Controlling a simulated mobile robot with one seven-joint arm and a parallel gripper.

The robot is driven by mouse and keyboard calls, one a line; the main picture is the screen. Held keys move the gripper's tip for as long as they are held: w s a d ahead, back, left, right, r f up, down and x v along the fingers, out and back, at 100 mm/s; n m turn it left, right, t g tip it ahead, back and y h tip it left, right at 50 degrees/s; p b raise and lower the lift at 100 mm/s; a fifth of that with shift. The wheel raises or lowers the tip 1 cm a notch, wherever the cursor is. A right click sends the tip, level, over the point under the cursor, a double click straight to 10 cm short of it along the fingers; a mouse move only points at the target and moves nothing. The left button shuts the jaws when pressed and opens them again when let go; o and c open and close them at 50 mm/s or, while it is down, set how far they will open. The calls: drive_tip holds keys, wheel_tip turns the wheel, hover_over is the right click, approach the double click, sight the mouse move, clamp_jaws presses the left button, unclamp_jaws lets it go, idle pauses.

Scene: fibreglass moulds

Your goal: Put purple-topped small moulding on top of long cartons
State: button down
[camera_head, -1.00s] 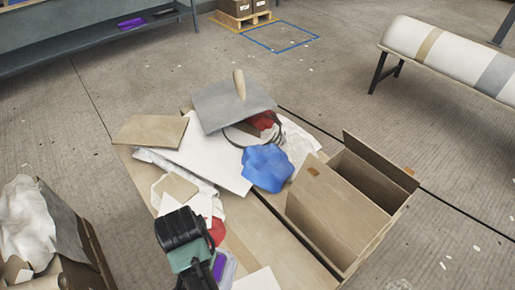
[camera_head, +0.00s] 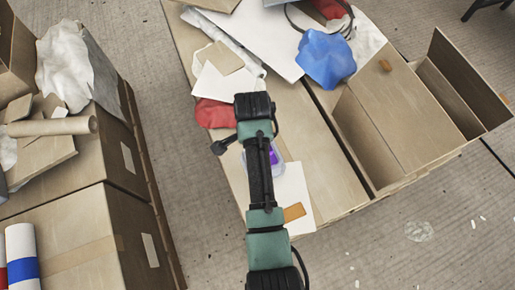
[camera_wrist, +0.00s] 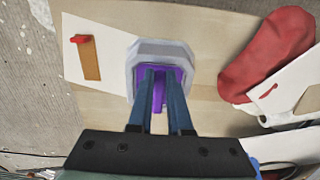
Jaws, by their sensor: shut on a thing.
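The small moulding is a pale grey rimmed piece with a purple top and a purple upright fin; it fills the centre of the wrist view (camera_wrist: 136,60). My gripper (camera_wrist: 159,78) is shut on the fin, one blue finger on each side. In the head view my arm covers most of the moulding, and only a purple patch (camera_head: 273,157) and pale rim show. It is over a long tan carton-like surface (camera_head: 318,150); I cannot tell whether it touches it. Large brown cartons (camera_head: 75,250) stand at the lower left.
A red bag-like item (camera_wrist: 268,55) lies beside the moulding. A white sheet (camera_head: 290,185) with an orange-tan piece (camera_head: 294,211) lies on the other side. A blue crumpled item (camera_head: 326,58) and an open box (camera_head: 400,115) are at the right. Rolls (camera_head: 22,255) and scraps lie on the left cartons.

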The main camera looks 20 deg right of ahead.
drive_tip(key=shift+f+b, duration=0.6)
drive_tip(key=shift+f, duration=2.1)
drive_tip(key=shift+f, duration=0.2)
drive_tip(key=c, duration=0.8)
unclamp_jaws()
drive_tip(key=shift+c, duration=0.2)
wheel_tip(320, 180, up, 12)
drive_tip(key=p, duration=0.3)
drive_tip(key=shift+r, duration=0.2)
